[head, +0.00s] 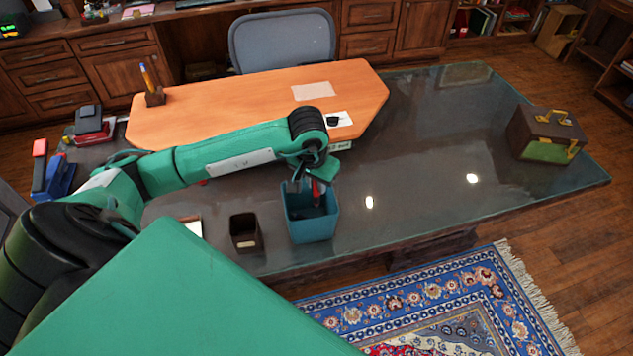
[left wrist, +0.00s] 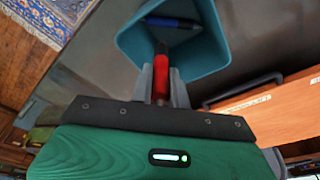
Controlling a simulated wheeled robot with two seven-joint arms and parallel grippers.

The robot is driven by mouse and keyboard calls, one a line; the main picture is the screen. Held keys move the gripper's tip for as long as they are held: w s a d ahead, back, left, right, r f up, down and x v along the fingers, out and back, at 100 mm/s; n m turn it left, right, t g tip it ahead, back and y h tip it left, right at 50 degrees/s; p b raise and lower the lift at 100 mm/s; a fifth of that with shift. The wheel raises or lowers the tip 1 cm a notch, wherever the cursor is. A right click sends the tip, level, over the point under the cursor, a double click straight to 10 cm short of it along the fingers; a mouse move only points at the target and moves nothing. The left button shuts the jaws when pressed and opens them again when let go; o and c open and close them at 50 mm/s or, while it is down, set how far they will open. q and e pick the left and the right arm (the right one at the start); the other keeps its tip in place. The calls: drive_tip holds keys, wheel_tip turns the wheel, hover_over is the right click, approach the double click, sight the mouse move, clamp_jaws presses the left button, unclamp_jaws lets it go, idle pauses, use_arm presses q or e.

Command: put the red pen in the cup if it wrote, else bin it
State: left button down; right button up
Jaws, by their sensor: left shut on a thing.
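My left gripper (head: 308,188) is shut on the red pen (head: 316,191) and holds it over the teal bin (head: 312,230). In the left wrist view the red pen (left wrist: 161,72) points from between the fingers (left wrist: 161,80) toward the open mouth of the bin (left wrist: 215,52). A blue pen (left wrist: 174,22) lies inside the bin. A dark brown square cup (head: 246,234) with a pale label stands just left of the bin and looks empty. My right gripper is out of view.
The dark glossy desk (head: 440,150) is clear to the right up to a brown and green bag (head: 547,135). An orange board (head: 250,90) holds a pen stand (head: 154,97) and papers (head: 312,91). Red and blue office items (head: 60,172) crowd the left end.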

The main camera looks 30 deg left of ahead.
use_arm(q)
drive_tip(key=c, duration=1.4)
unclamp_jaws()
drive_tip(key=shift+o, duration=0.6)
wheel_tip(320, 180, up, 14)
drive_tip(key=s+b, duration=0.2)
drive_tip(key=b, duration=0.1)
drive_tip(key=shift+f, duration=0.15)
drive_tip(key=shift+s, duration=0.1)
